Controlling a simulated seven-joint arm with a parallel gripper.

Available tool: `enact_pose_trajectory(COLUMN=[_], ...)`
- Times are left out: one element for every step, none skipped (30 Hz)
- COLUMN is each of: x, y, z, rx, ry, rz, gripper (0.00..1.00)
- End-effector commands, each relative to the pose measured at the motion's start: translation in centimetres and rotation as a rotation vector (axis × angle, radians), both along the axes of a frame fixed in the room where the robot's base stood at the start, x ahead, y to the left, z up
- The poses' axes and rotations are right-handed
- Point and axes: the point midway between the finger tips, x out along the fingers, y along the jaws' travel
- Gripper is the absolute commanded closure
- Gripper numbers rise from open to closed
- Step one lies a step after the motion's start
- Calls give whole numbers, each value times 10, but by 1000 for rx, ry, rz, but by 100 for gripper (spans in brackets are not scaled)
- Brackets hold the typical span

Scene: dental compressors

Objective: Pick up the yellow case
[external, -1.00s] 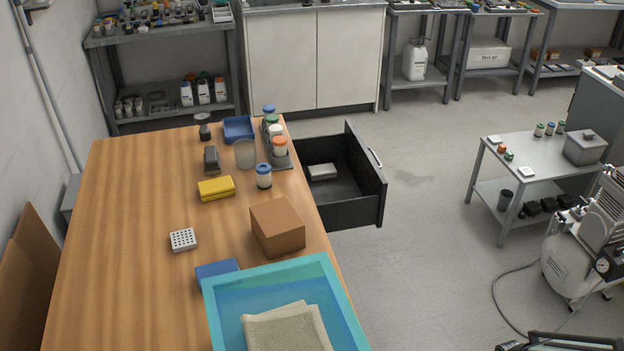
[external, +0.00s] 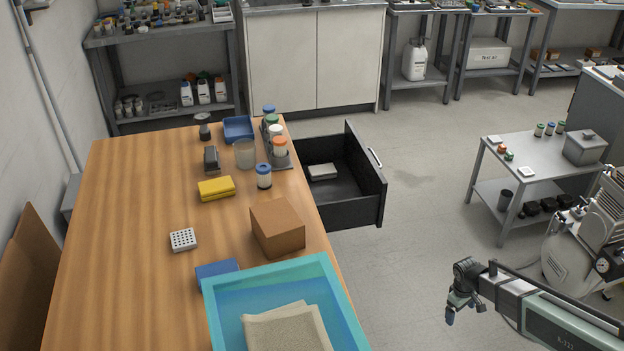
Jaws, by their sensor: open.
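The yellow case (external: 216,188) lies flat on the wooden table, left of a small blue-capped jar. Nothing covers it. My gripper (external: 455,312) is at the lower right, over the floor and well to the right of the table. It is open and empty, far from the yellow case.
An open drawer (external: 370,200) juts from the table's right side. A perforated white block (external: 183,240) and several jars share the table. The table's left part is clear.

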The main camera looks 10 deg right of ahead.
Motion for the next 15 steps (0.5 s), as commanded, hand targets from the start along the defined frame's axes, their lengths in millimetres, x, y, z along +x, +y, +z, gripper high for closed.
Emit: enact_pose_trajectory(x=[30,43,60,74,87,104,117,130,146,159,171,188,200,212,227], y=[2,3,4,5,7,8,10,11,13,15,16,18,20,22,24], z=[10,17,26,34,41,52,60,69,80,90,99,113,123,133,148], rx=[-6,-9,-14,-18,-22,-28,-33,-37,-44,-50,-55,-62,-68,-74,-83], ry=[-37,-54,-80,-99,-118,-143,-161,-181,-205,-224,-243,-269,-286,-305,-330], rz=[24,36,54,68,82,100,113,128,144,158,172,189,201,214,232], gripper=[4,4,4,4,4,4,4,4,4,4,4,4,4,4,4])
